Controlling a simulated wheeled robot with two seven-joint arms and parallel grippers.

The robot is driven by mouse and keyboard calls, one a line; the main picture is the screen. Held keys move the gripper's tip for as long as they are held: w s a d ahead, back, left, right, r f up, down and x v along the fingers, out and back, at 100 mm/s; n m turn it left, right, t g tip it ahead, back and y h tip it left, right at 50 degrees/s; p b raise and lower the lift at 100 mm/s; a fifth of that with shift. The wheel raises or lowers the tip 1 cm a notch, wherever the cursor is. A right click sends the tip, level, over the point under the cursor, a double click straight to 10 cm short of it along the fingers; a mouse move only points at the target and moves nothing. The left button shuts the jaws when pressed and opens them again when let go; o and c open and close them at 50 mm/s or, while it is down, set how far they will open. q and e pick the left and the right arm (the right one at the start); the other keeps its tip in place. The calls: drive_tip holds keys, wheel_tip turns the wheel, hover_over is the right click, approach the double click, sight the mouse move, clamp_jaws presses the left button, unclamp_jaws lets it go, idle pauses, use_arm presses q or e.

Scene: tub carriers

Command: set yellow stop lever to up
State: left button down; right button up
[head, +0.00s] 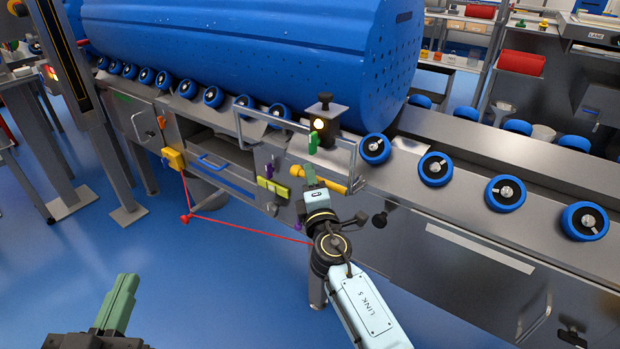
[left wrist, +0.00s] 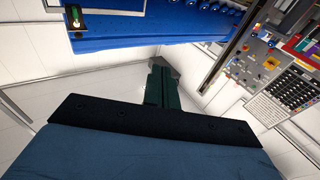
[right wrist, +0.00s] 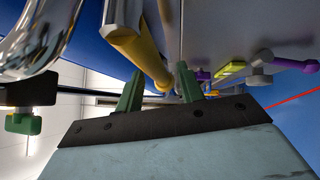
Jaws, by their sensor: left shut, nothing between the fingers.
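The yellow stop lever (head: 328,181) is a thick yellow bar on the front of the steel machine, lying nearly level and sloping slightly down to the right in the head view. In the right wrist view the yellow bar (right wrist: 138,47) runs down towards the gap between my right fingers. My right gripper (head: 311,178) is open, its green fingers (right wrist: 160,90) apart, close to the lever. I cannot tell whether they touch it. My left gripper (head: 122,296) is shut and empty, low at the left, away from the machine; its fingers are together in the left wrist view (left wrist: 164,84).
A looped metal handrail (head: 349,150) stands right by the lever. A lamp block (head: 324,121) and green knob (head: 312,142) sit above. Purple and yellow-green handles (head: 272,187) lie left, and a yellow box (head: 173,159) with a red cord further left. Blue floor is open at left.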

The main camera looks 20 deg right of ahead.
drive_tip(key=shift+w+d+r, duration=0.1)
drive_tip(key=shift+w+d, duration=0.05)
drive_tip(key=shift+w, duration=0.7)
clamp_jaws()
